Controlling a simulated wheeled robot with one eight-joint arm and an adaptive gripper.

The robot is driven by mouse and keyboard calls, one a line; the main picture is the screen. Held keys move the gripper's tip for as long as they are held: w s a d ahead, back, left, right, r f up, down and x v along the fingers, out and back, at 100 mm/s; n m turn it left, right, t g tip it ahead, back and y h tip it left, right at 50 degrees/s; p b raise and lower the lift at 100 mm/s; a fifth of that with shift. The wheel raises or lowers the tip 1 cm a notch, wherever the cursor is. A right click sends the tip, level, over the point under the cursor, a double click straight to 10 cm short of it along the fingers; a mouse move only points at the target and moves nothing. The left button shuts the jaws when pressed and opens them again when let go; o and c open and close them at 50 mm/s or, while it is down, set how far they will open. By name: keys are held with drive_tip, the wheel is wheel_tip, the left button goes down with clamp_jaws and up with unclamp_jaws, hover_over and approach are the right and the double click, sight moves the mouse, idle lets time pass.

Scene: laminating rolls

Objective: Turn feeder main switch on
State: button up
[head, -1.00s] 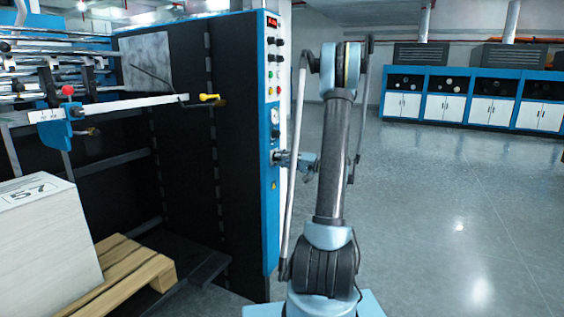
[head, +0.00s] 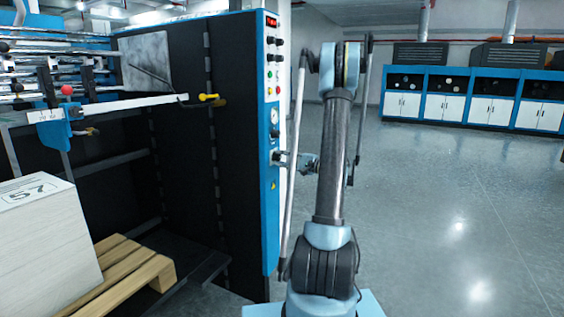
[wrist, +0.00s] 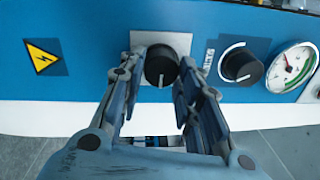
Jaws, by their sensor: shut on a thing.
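The feeder's main switch (wrist: 161,66) looks to be the black rotary knob on a square grey plate on the blue panel. In the wrist view a pale mark on the knob points toward the bottom of the picture. My gripper (wrist: 158,72) has one finger on each side of the knob and is shut on it. In the head view my gripper (head: 283,157) reaches left to the lower part of the feeder's blue control panel (head: 270,215). There the knob is mostly hidden by the fingers.
In the wrist view a second black knob (wrist: 240,65) and a pressure gauge (wrist: 292,67) sit right of the switch, with a yellow warning sign (wrist: 43,57) left. A paper stack (head: 45,240) on a wooden pallet (head: 125,280) stands left. The floor at right is clear.

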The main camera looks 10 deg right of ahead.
drive_tip(key=shift+o, duration=0.2)
drive_tip(key=o, duration=1)
drive_tip(key=shift+f, duration=0.1)
drive_tip(key=shift+o, duration=0.2)
drive_tip(key=v, duration=1.2)
drive_tip(key=shift+a, duration=0.15)
